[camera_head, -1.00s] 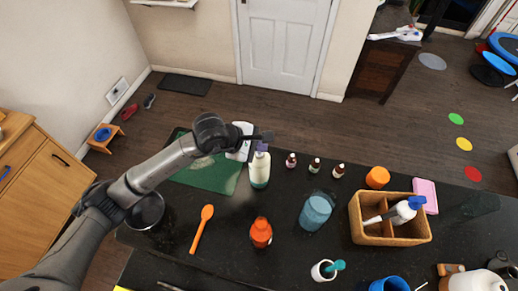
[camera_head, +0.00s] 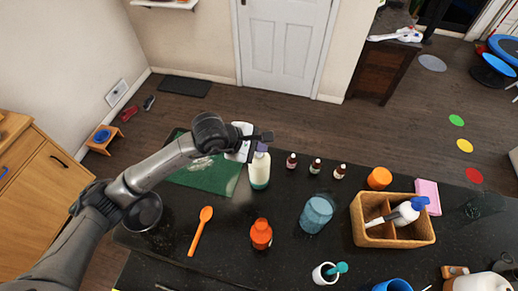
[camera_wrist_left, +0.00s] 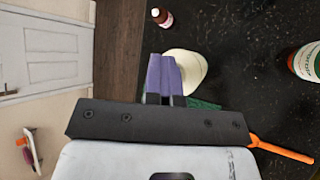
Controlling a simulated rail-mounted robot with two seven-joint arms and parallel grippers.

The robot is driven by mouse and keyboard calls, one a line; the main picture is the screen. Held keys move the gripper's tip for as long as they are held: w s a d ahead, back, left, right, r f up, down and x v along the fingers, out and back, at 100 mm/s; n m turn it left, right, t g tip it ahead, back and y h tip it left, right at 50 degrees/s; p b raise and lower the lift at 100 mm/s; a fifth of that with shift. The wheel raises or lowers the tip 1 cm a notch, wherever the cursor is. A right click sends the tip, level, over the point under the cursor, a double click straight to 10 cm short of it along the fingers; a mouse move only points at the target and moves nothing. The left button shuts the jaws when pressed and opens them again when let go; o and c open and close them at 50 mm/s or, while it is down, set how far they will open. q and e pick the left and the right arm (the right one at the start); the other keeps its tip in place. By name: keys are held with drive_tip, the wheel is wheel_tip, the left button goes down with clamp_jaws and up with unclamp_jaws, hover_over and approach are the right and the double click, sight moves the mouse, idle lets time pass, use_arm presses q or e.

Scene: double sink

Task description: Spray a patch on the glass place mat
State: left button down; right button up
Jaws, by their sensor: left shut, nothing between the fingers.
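A dark green mat (camera_head: 212,178) lies on the counter at left, partly under my left arm, with a pale whitish patch (camera_head: 202,163) on it. I cannot tell whether it is glass. A white bottle with a green lower part (camera_head: 260,172) stands upright at the mat's right edge. My left gripper (camera_head: 263,147), with purple fingers, is shut and empty at the bottle's top. In the left wrist view, the shut fingers (camera_wrist_left: 162,60) overlap the cream-white bottle (camera_wrist_left: 188,70); whether they touch it is unclear. My right gripper is not in view.
Several small dark bottles (camera_head: 316,166) stand right of the white bottle. An orange spoon (camera_head: 201,230), an orange bottle (camera_head: 261,235) and a blue jar (camera_head: 316,215) stand or lie in front.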

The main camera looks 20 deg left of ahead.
sight(259, 154)
use_arm(q)
drive_tip(key=shift+r, duration=0.15)
drive_tip(key=shift+r+p, duration=1)
drive_tip(key=shift+r, duration=1.95)
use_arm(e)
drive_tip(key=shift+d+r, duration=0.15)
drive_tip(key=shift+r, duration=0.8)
